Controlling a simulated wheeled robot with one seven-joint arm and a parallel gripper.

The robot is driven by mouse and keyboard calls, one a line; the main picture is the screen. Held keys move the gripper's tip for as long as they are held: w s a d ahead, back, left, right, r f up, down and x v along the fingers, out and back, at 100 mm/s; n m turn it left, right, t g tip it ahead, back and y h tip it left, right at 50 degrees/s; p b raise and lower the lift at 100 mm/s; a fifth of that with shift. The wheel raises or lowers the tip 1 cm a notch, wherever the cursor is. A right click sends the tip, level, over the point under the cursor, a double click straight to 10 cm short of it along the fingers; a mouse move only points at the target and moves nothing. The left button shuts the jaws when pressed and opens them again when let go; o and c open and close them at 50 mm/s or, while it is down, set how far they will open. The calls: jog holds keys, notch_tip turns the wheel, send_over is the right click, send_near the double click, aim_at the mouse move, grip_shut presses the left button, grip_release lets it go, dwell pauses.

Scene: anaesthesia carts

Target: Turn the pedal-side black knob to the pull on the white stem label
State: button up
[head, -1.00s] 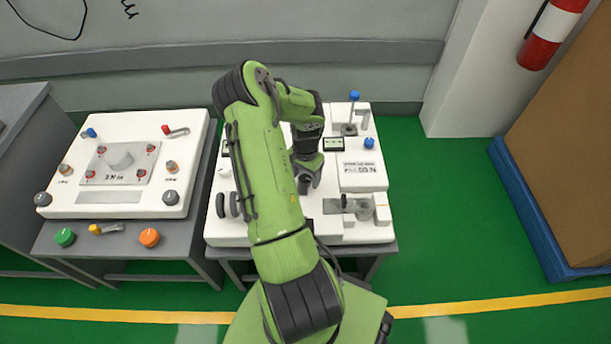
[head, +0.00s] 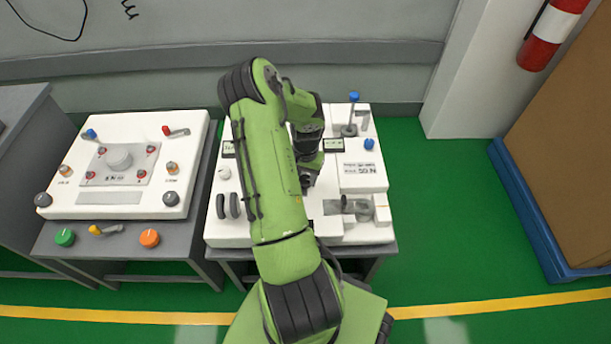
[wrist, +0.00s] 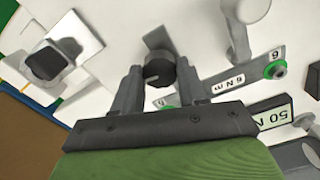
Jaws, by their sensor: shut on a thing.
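A round black knob (wrist: 158,72) sits between the two fingers of my gripper (wrist: 160,88) in the wrist view, on a grey plate on the white panel. The fingers are shut on it, one on each side. A pale line marks the knob's lower face. A second black knob (wrist: 45,63) stands in a pale holder at the upper left. A white "6 N m" label (wrist: 226,84) lies on a grey strip to the right; I cannot tell whether it is the stem label. In the head view my arm hides the held knob and most of the gripper.
The white panel (head: 228,228) stands on a grey table in the head view. A blue-topped post (head: 353,98), a blue knob (head: 369,144) and a grey fixture (head: 355,207) are on its right side. Another white panel (head: 60,202) stands to the left.

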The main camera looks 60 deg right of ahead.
aim_at(305, 179)
jog(key=o, duration=1.1)
jog(key=shift+c, duration=0.2)
jog(key=shift+r, duration=0.1)
notch_tip(305, 179, up, 16)
jog(key=p, duration=0.5)
jog(key=shift+f, duration=0.2)
